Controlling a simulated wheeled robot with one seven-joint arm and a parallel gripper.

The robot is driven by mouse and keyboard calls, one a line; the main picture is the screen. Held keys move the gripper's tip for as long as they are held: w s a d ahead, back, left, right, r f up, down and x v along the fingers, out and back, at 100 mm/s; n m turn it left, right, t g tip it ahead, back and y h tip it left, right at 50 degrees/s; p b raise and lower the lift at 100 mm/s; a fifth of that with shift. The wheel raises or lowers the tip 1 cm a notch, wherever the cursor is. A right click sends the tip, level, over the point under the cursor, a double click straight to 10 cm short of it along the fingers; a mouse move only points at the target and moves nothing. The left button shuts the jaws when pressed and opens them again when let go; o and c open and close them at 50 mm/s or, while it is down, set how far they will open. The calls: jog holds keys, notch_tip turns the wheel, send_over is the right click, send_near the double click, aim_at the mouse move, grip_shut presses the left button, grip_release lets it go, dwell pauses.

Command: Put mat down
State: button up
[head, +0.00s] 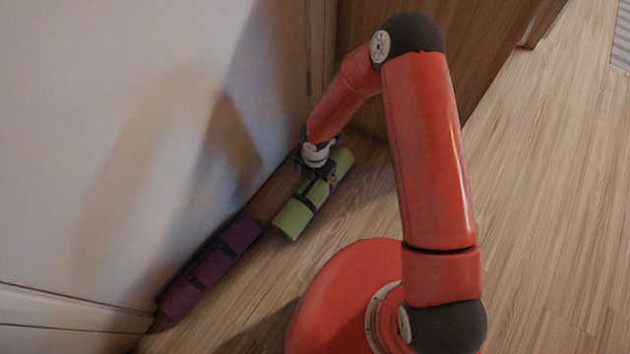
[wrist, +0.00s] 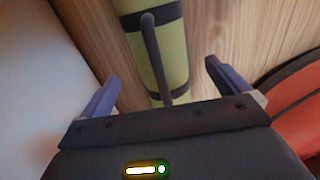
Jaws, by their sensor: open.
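A rolled green mat (head: 294,217) with dark straps lies on the wooden floor near the wall in the head view. A rolled purple mat (head: 212,268) with dark straps lies on the floor against the wall, nearer and to the left. My gripper (head: 318,182) is over the green mat's upper half and hides part of it. In the wrist view my gripper (wrist: 158,88) is open, its two fingers apart on either side of the green mat (wrist: 167,62). A dark strap handle (wrist: 153,55) runs along the mat between the fingers. Whether the fingers touch the mat is unclear.
A white wall (head: 120,130) stands on the left with a baseboard at its foot. A wooden panel (head: 480,50) rises behind the green mat. The wooden floor (head: 560,190) to the right is clear. A striped rug (head: 622,40) shows at the far right.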

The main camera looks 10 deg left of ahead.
notch_tip(320, 180, up, 6)
jog(key=shift+f+p, duration=0.25)
jog(key=shift+p, duration=0.2)
jog(key=w+d+r+m+t+h, duration=0.1)
jog(key=w+d+r+m, duration=0.1)
jog(key=d+r+m, duration=0.8)
jog(key=w+d+r+m+t+h, duration=0.1)
jog(key=d+r+m+t, duration=0.15)
jog(key=d+r, duration=0.75)
jog(key=s+d+r+m+t+y, duration=0.1)
jog(key=s+d+r+m, duration=0.2)
jog(key=s+r+m, duration=0.6)
jog(key=s+d+r+m+t+y, duration=0.1)
jog(key=s+d+r+m, duration=0.2)
jog(key=s+r+m, duration=0.5)
notch_tip(320, 180, up, 3)
jog(key=shift+s+r+m, duration=0.1)
jog(key=shift+s+m, duration=0.3)
jog(key=shift+m, duration=0.55)
